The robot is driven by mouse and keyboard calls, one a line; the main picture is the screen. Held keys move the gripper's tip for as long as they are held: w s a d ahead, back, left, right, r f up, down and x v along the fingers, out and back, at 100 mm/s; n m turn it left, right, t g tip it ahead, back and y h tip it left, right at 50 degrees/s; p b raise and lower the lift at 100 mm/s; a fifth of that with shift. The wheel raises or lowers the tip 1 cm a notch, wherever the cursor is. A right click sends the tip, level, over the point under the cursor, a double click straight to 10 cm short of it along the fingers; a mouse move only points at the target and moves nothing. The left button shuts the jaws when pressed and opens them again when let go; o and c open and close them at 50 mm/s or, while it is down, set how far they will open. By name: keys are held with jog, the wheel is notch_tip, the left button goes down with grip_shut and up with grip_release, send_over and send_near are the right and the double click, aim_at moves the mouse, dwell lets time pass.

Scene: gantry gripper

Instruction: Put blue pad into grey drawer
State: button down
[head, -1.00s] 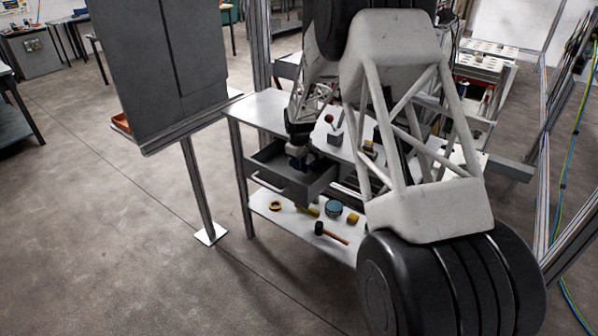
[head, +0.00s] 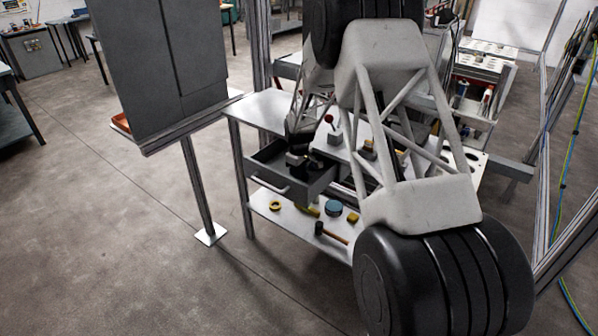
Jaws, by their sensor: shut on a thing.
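The grey drawer (head: 318,184) is pulled out from under the workbench top, open at the top, with a pale handle on its front. My gripper (head: 298,161) reaches down into the drawer opening from above, near its middle. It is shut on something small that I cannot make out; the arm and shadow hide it. I cannot tell whether it is the blue pad. A round blue thing (head: 333,208) lies on the lower shelf, below the drawer and apart from my gripper. A dark round shape (head: 316,166) shows beside the gripper in the drawer.
The lower shelf (head: 268,216) also holds a yellow ring (head: 275,206), a hammer (head: 331,233) and small yellow things. A red-knobbed lever box (head: 334,136) stands on the workbench top (head: 258,109). A grey cabinet panel (head: 165,60) stands at the left. Open floor lies in front.

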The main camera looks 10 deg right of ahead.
jog(key=c, duration=1)
grip_release()
jog(key=shift+c, duration=0.2)
jog(key=shift+r, duration=0.2)
notch_tip(320, 180, up, 12)
